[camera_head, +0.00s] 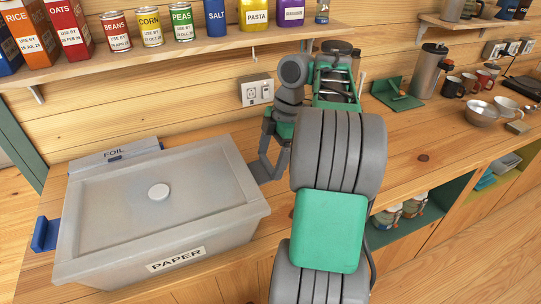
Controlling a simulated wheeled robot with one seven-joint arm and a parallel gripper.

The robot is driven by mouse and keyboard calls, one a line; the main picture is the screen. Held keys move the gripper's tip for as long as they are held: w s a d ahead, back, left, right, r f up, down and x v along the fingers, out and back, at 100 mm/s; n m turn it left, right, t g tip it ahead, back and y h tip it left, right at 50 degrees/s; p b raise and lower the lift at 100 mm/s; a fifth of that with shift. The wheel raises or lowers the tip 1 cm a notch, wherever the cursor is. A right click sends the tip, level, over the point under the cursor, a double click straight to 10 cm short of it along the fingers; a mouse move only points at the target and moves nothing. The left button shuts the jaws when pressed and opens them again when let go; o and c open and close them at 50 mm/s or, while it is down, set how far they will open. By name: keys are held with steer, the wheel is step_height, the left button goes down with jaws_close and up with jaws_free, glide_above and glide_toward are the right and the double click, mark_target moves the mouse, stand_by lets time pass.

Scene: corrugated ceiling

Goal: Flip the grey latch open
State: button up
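A grey lidded box (85,235) with a white round knob on its lid and a PAPER label stands on the wooden counter at the left. A grey piece that looks like the grey latch (263,173) sticks out at the box's right side, partly hidden by my gripper. A blue latch (45,234) sticks out at the box's left side. My gripper (270,168) is at the box's right side, pointing down, close over the grey latch. Whether it touches the latch, and how far its fingers are apart, I cannot tell. My arm covers the counter right of the box.
A FOIL-labelled container (113,154) sits behind the box. A wall socket (257,90) is behind my gripper. A shelf (170,62) with cans and packets runs above. A green stand (398,95), a flask (428,70), mugs and a bowl (480,114) stand on the right counter.

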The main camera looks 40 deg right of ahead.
steer(key=o, duration=0.3)
steer(key=p+v, duration=0.6)
steer(key=v, duration=0.1)
steer(key=shift+d+r+p, duration=0.15)
steer(key=shift+r+p, duration=0.2)
steer(key=shift+s, duration=0.1)
